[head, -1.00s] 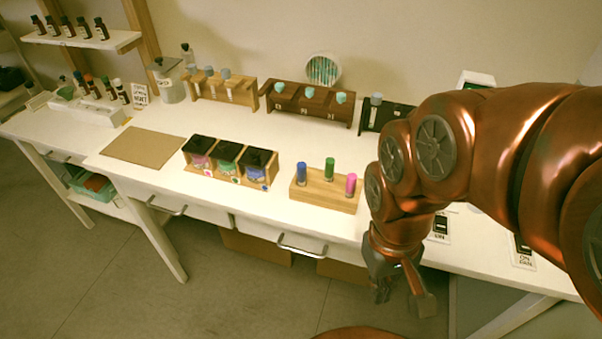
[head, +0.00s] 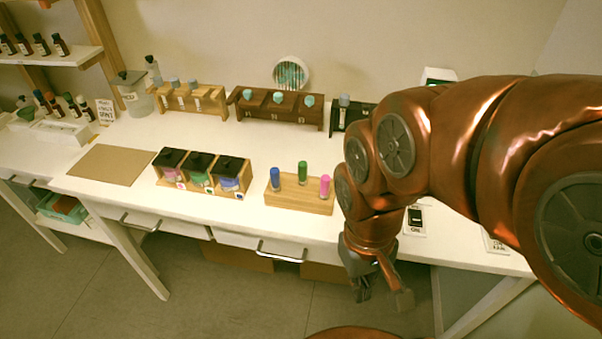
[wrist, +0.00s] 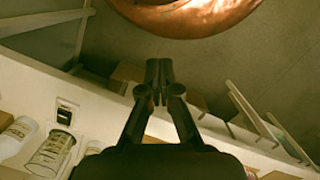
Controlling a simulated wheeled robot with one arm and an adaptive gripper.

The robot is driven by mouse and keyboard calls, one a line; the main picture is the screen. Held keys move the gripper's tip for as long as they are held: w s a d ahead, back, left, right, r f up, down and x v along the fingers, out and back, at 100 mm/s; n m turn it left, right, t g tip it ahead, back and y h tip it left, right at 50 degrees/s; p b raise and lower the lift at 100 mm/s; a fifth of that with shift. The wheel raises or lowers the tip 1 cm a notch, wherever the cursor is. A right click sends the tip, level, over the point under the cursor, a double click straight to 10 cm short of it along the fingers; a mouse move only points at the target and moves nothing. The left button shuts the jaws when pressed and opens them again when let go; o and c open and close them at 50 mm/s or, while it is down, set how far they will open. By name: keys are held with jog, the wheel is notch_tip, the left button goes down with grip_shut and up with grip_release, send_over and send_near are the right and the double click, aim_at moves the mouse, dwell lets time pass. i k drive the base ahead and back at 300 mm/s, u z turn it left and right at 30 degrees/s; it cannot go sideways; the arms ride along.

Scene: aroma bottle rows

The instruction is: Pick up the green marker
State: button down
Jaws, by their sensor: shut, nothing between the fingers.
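The green marker (head: 302,172) stands upright in a light wooden block (head: 297,203) near the front of the white table. A blue marker (head: 275,178) stands to its left and a pink marker (head: 324,186) to its right in the same block. My gripper (head: 383,295) hangs in front of the table edge, lower and to the right of the block, apart from the markers. In the wrist view my gripper (wrist: 159,70) is shut and empty. The wrist view does not show the green marker.
A wooden rack with dark-lidded boxes (head: 199,172) stands left of the block. A brown board (head: 112,165) lies farther left. Racks of bottles (head: 277,108) stand at the back. A drawer handle (head: 280,254) juts out at the front. The table between block and back racks is clear.

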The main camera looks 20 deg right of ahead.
aim_at(302, 164)
jog(key=z, duration=2.6)
jog(key=k, duration=1.9)
jog(key=u, duration=2.25)
jog(key=i, duration=0.5)
